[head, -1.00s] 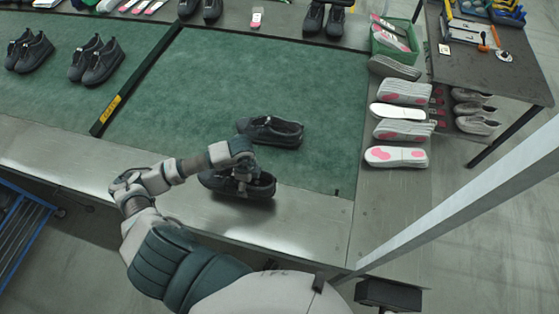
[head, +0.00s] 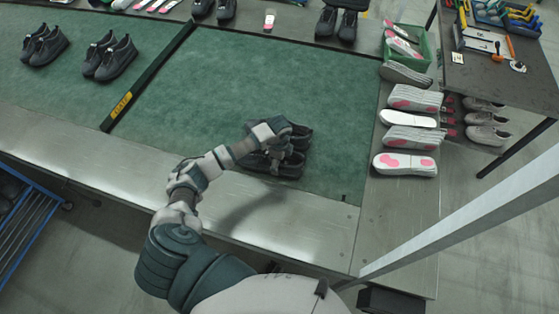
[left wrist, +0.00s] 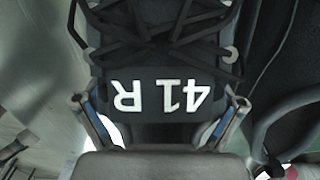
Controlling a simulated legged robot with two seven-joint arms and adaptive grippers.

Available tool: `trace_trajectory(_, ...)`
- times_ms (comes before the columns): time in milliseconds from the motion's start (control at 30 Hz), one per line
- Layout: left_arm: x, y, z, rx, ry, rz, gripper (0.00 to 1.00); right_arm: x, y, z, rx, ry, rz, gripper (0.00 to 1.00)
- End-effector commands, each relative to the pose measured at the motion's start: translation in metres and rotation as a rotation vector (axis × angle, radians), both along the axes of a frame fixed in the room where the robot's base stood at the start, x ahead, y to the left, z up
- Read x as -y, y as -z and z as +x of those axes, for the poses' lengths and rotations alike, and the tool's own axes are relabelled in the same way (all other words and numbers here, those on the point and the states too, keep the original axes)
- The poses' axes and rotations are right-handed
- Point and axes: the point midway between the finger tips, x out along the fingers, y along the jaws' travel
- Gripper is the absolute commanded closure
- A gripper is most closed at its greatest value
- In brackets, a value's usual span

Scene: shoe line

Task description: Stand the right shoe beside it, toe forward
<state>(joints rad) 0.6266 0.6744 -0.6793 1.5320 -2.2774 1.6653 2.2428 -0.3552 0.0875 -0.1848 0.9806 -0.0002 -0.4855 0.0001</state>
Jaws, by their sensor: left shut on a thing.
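The right shoe (head: 287,169), dark grey with black laces, is held by my left gripper (head: 272,158) at its tongue. In the left wrist view its tongue label (left wrist: 158,97) reads "41 R" upside down, with the gripper's fingers on both sides. The other dark shoe (head: 301,136) of the pair is on the green mat, just behind it in the head view. It also fills the right side of the left wrist view (left wrist: 292,85). My arm hides parts of both shoes. I cannot tell whether the held shoe touches the mat or the other shoe. My right gripper is not in view.
The green mat (head: 210,90) is clear left of the pair. A black divider bar (head: 150,75) separates it from another mat section with two more pairs. Stacked insoles (head: 413,99) and a green crate (head: 408,47) are at the right. The bench's metal front edge is clear.

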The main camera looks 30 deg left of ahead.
Motion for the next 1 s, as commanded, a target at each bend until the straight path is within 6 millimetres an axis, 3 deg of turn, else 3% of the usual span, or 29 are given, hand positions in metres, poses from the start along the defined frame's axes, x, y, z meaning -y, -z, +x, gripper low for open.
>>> trace_trajectory(167, -0.001, -0.001, 0.001, 0.003, 0.0, 0.0, 0.6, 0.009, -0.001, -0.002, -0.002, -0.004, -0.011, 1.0)
trace_trajectory(200, -0.001, -0.001, 0.0, 0.002, 0.0, 0.0, 0.0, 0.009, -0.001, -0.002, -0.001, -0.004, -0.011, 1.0)
trace_trajectory(633, 0.001, -0.01, 0.001, 0.003, 0.0, 0.003, 0.0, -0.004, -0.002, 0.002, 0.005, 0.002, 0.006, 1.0)
trace_trajectory(1000, 0.0, -0.086, 0.002, 0.006, 0.0, 0.001, 0.0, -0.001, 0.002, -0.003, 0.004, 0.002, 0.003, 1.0)
